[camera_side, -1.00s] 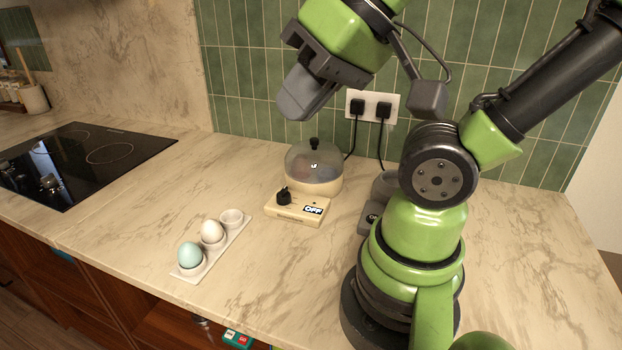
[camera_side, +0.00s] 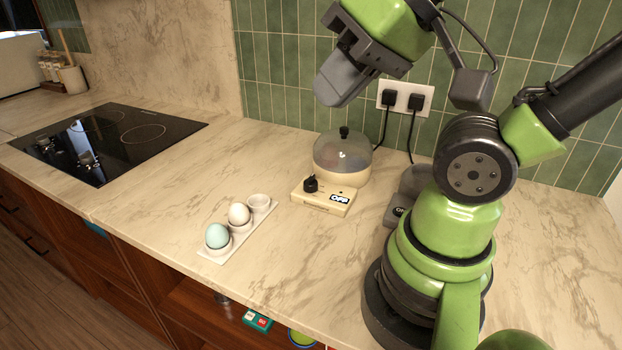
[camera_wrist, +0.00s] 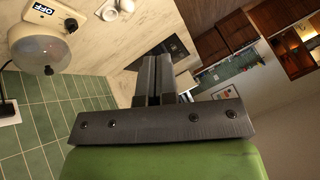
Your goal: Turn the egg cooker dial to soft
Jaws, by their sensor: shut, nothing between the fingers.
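The egg cooker (camera_side: 343,162) stands on the counter, cream with a clear dome lid and a black knob on top. Its front base carries a black dial (camera_side: 311,184) and a label reading "OFF" (camera_side: 340,198). The dial's exact pointing is too small to tell. My gripper (camera_side: 328,92) is shut and empty, in the air above and behind the cooker, apart from it. In the wrist view the shut fingers (camera_wrist: 153,82) point away from the cooker (camera_wrist: 40,45), which shows at the upper left with its "OFF" label.
A white egg holder (camera_side: 232,240) with a blue egg (camera_side: 217,236) and a white egg (camera_side: 239,213) sits left of the cooker; its third cup is empty. A black cooktop (camera_side: 110,140) lies farther left. A wall outlet (camera_side: 405,97) with two plugs and cords is behind the cooker.

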